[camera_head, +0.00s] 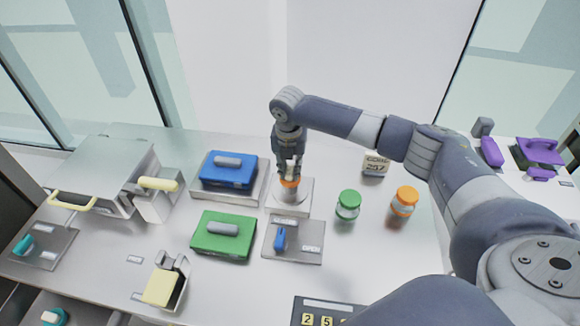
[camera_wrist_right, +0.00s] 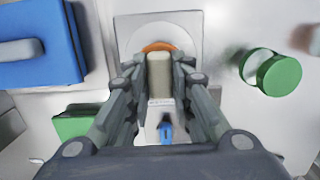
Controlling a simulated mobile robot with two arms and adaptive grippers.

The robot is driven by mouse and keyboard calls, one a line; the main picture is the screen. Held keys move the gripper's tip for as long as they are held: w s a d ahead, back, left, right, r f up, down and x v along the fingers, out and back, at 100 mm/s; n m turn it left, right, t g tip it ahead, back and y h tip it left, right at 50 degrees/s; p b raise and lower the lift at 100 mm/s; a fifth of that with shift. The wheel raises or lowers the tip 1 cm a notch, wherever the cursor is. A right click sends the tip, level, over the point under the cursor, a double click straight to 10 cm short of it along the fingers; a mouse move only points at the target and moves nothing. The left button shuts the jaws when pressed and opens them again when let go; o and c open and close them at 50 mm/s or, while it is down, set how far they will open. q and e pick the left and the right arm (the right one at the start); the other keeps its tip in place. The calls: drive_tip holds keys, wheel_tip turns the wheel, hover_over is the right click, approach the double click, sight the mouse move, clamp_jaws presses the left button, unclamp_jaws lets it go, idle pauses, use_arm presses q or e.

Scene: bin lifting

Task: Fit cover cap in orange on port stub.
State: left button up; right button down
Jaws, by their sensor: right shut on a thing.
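The orange cover cap (camera_head: 290,182) is at the top of the grey port stub (camera_head: 291,196), which stands on a light square plate. In the wrist view the orange rim (camera_wrist_right: 157,47) shows behind a beige grip (camera_wrist_right: 160,75) between the fingers. My right gripper (camera_head: 290,172) points down over the stub and is shut on the cap. Whether the cap is fully seated or just touching the stub cannot be told. My left gripper is not in view.
A blue case (camera_head: 229,170) and a green case (camera_head: 223,235) lie left of the stub. A plate with a blue handle (camera_head: 280,238) is in front. A green-lidded jar (camera_head: 348,204) and an orange-lidded jar (camera_head: 404,201) stand to the right, with bare table around them.

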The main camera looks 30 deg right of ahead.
drive_tip(key=shift+p, duration=0.4)
drive_tip(key=shift+f, duration=0.8)
idle(0.6)
drive_tip(key=shift+r+p, duration=0.25)
drive_tip(key=shift+p, duration=0.25)
idle(1.0)
drive_tip(key=shift+f, duration=0.5)
idle(1.1)
drive_tip(key=c, duration=1.3)
unclamp_jaws()
drive_tip(key=o, duration=0.5)
drive_tip(key=shift+c, duration=0.2)
